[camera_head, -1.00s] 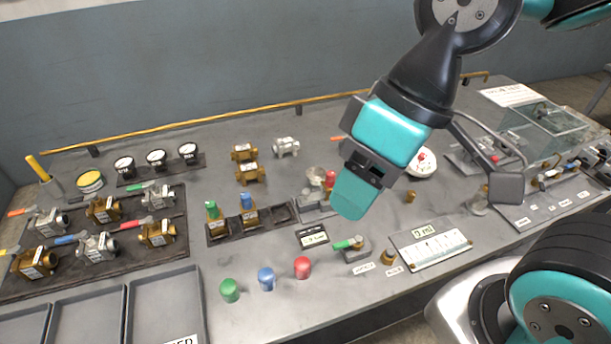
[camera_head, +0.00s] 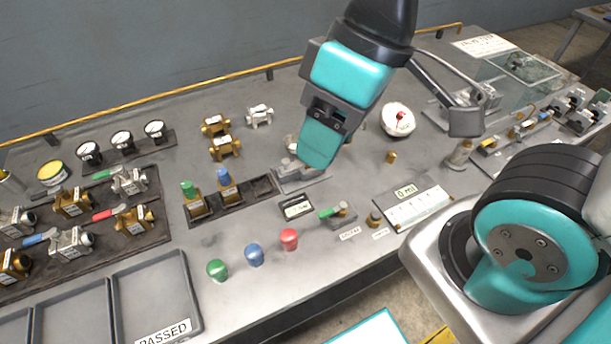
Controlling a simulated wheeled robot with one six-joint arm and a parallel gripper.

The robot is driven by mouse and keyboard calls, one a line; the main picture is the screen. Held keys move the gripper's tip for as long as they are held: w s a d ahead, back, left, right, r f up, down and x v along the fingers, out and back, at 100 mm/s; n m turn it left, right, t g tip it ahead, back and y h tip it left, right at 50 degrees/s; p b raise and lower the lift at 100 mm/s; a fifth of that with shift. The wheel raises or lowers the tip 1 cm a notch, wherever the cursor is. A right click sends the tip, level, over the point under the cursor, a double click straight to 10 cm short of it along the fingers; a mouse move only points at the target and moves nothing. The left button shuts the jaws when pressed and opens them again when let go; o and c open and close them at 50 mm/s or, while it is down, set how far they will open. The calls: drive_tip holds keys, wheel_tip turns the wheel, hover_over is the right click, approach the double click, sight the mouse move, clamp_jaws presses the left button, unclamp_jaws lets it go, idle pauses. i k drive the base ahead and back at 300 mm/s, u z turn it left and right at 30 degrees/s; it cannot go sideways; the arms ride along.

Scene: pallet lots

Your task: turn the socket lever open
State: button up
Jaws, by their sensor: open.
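My gripper (camera_head: 320,150) is in the middle of the head view, pointing down over a grey metal socket fixture (camera_head: 292,183) on the bench. It is open, with nothing seen in it. The gripper covers the back and right of the fixture, so any lever there is hidden. I cannot tell whether the fingers touch it. A small valve block with a green lever (camera_head: 331,211) stands in front and to the right, apart from the gripper.
A rack with green-capped (camera_head: 189,188) and blue-capped (camera_head: 224,178) brass valves lies left of the fixture. A small display (camera_head: 297,207) and green, blue and red knobs (camera_head: 289,238) are in front. A measuring panel (camera_head: 413,207) is at right.

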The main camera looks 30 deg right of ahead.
sight(342, 205)
drive_tip(key=z, duration=1.5)
drive_tip(key=k, duration=1)
drive_tip(key=u, duration=1.45)
